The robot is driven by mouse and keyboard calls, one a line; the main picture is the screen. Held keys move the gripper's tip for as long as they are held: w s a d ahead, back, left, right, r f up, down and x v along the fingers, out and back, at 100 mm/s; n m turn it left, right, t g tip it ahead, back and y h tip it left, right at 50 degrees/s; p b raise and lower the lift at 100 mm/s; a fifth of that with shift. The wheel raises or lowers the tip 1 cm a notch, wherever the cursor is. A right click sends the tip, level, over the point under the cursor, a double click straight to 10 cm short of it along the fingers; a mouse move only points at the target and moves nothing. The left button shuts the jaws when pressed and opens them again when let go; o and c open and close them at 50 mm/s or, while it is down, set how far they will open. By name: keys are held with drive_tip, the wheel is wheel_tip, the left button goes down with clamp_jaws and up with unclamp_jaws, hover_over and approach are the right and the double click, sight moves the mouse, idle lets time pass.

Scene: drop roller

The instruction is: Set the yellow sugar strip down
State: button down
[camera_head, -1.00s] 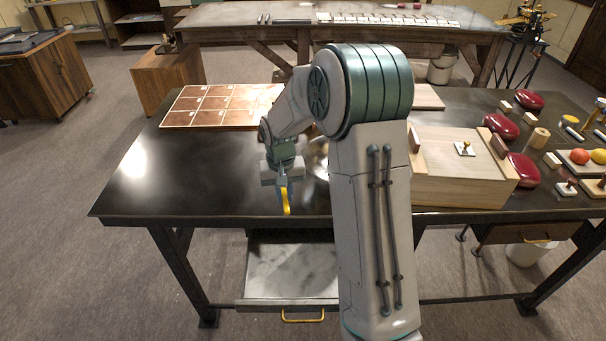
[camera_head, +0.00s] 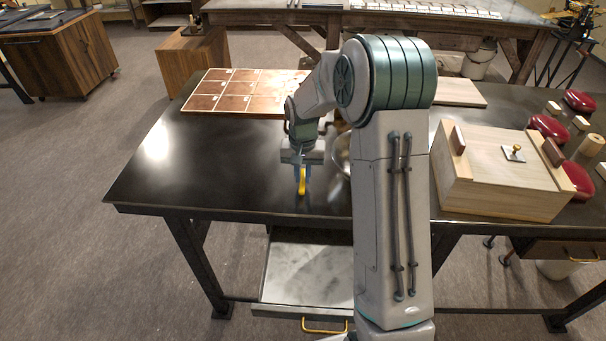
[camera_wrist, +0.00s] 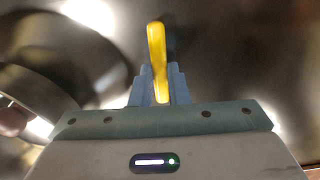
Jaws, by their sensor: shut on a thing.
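The yellow sugar strip (camera_head: 302,181) is between the fingers of my gripper (camera_head: 302,172), above the front part of the dark table (camera_head: 230,190). In the wrist view the strip (camera_wrist: 157,58) sticks out beyond the fingertips of my gripper (camera_wrist: 158,85), which are shut on it. In the head view it points down toward the table top. I cannot tell whether its lower end touches the table.
A metal bowl (camera_wrist: 60,55) stands close beside my gripper, partly behind my arm in the head view. A board of brown squares (camera_head: 235,95) lies behind. A wooden box (camera_head: 500,180) stands to the right. The table's left part is clear.

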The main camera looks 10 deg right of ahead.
drive_tip(key=shift+f, duration=0.4)
drive_tip(key=shift+f, duration=0.2)
drive_tip(key=c, duration=1.4)
unclamp_jaws()
drive_tip(key=shift+r, duration=0.1)
